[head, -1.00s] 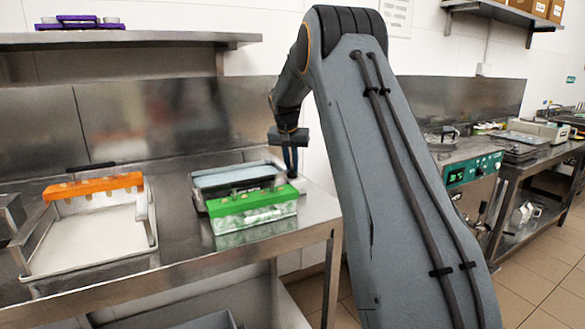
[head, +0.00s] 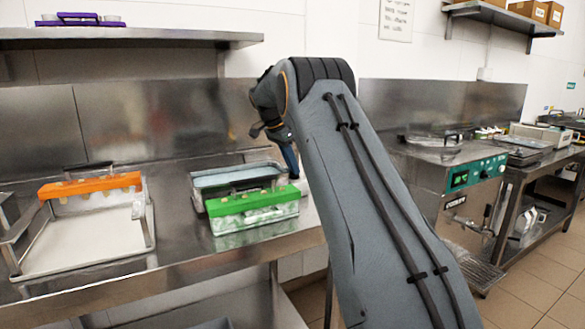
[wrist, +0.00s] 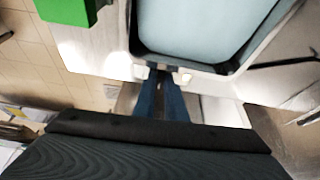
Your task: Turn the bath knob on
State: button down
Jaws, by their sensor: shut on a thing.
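A machine (head: 465,195) with a green control panel (head: 477,174) stands at the right in the head view. Small dark knobs show on the panel, but I cannot tell which is the bath knob or how it is set. My gripper (head: 295,172) is at the right end of a tray (head: 196,193) with a pale blue surface, left of the machine. In the wrist view the blue fingers of my gripper (wrist: 161,80) point at that tray's rim (wrist: 195,66). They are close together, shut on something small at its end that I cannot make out.
A green-topped mould (head: 253,204) stands at the blue tray's front. A wall shelf (head: 130,38) hangs above. My arm crosses the gap between table and machine.

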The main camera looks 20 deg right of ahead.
jog(key=shift+m, duration=0.4)
jog(key=c, duration=1.8)
grip_release()
jog(key=shift+r, duration=0.1)
jog(key=b+v, duration=0.1)
jog(key=v, duration=0.6)
jog(key=shift+a+r, duration=0.2)
jog(key=shift+r, duration=0.05)
jog(key=shift+w, duration=0.1)
